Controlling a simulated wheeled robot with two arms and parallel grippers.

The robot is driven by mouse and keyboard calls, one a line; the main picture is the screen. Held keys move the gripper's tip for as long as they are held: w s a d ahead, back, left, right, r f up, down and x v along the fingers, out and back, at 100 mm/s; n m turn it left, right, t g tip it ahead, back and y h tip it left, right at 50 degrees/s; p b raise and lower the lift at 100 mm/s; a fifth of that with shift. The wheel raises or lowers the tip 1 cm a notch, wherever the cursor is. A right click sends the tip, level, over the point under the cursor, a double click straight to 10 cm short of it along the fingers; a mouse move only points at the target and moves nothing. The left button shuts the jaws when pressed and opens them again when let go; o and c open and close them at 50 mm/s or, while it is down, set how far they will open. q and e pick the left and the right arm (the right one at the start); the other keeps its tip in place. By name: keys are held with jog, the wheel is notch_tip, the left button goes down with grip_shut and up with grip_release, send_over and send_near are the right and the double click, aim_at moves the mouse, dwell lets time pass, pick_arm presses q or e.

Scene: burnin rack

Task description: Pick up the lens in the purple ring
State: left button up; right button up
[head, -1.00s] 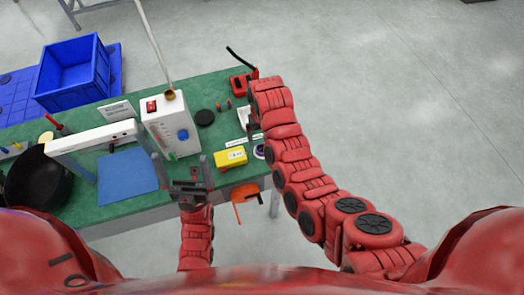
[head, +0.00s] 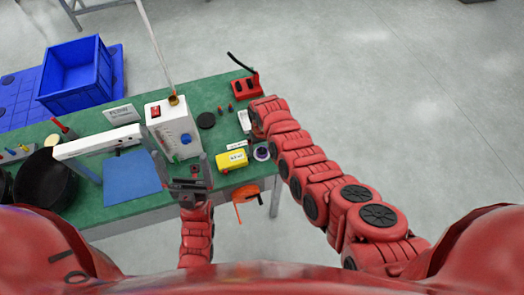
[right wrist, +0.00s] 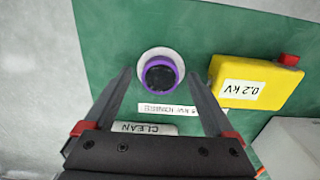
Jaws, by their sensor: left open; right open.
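The lens in the purple ring (right wrist: 160,74) sits in a round white holder on the green table mat. The same purple ring (head: 261,153) shows in the head view near the table's right edge, beside my right arm. In the right wrist view my right gripper (right wrist: 159,73) is open, its fingertips on either side of the white holder in the picture. Nothing is between its jaws that I can see to be gripped; the height above the lens is hard to tell. My left gripper (head: 182,165) is open and empty in front of the white box.
A yellow 0.2 kV block (right wrist: 256,82) stands just right of the holder. A label strip (right wrist: 167,110) and a CLEAN sign (right wrist: 145,129) lie near it. The white box (head: 174,128), blue mat (head: 132,178) and blue crate (head: 76,74) are further left.

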jog(key=c, duration=1.4)
jog(key=shift+r, duration=0.2)
